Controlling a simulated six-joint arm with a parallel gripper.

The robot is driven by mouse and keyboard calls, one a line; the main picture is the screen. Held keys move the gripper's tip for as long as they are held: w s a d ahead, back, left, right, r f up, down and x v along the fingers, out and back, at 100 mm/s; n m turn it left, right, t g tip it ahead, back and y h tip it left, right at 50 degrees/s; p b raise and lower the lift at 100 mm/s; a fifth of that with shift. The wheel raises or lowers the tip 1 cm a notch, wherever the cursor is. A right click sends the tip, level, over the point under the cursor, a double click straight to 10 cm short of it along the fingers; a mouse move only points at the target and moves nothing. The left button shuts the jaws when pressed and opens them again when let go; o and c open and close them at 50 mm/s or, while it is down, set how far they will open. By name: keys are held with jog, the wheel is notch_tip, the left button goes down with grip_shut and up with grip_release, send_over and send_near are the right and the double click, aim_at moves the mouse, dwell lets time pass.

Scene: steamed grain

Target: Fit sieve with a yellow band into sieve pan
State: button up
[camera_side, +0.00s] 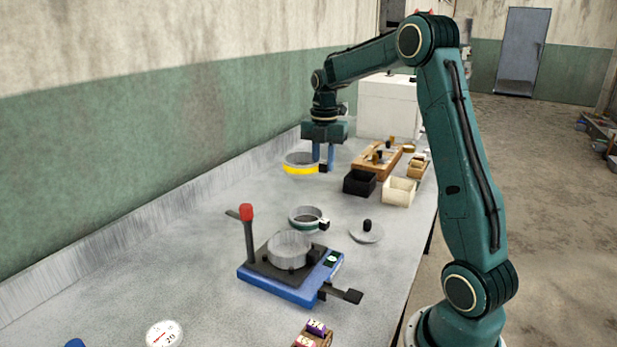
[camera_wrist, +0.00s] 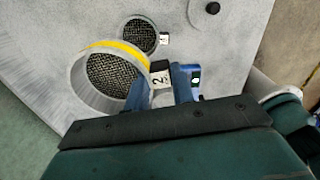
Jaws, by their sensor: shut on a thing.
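The sieve with a yellow band (camera_side: 300,169) hangs above the bench in the side view, roughly level. In the wrist view its yellow rim (camera_wrist: 122,47) and wire mesh show at upper left, with a tag marked 2. My gripper (camera_side: 323,168) is shut on the dark block at the sieve's right side; it also shows in the wrist view (camera_wrist: 160,88). A grey round pan (camera_side: 289,251), apparently the sieve pan, sits on the blue machine (camera_side: 268,285) nearer the side camera, well apart from the held sieve. The pan's inside is hard to see.
A green-banded sieve (camera_side: 308,222) and a knobbed lid (camera_side: 366,233) lie between my gripper and the machine. A red-topped lever (camera_side: 246,213) stands at the machine's left. Black (camera_side: 359,183) and cream (camera_side: 398,191) boxes stand right of my gripper.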

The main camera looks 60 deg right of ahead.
jog(key=s+a+f+n, duration=0.1)
jog(key=s+a+f, duration=0.1)
jog(key=a, duration=0.6)
jog(key=s+a+f+n, duration=0.1)
jog(key=s+a, duration=0.3)
jog(key=a, duration=0.4)
jog(key=shift+a+f+n, duration=0.2)
jog(key=shift+f+n, duration=0.1)
jog(key=shift+f, duration=0.45)
jog(key=shift+s+f, duration=0.1)
jog(key=shift+f, duration=0.1)
jog(key=shift+f, duration=1.75)
jog(key=shift+f, duration=0.85)
jog(key=o, duration=1.5)
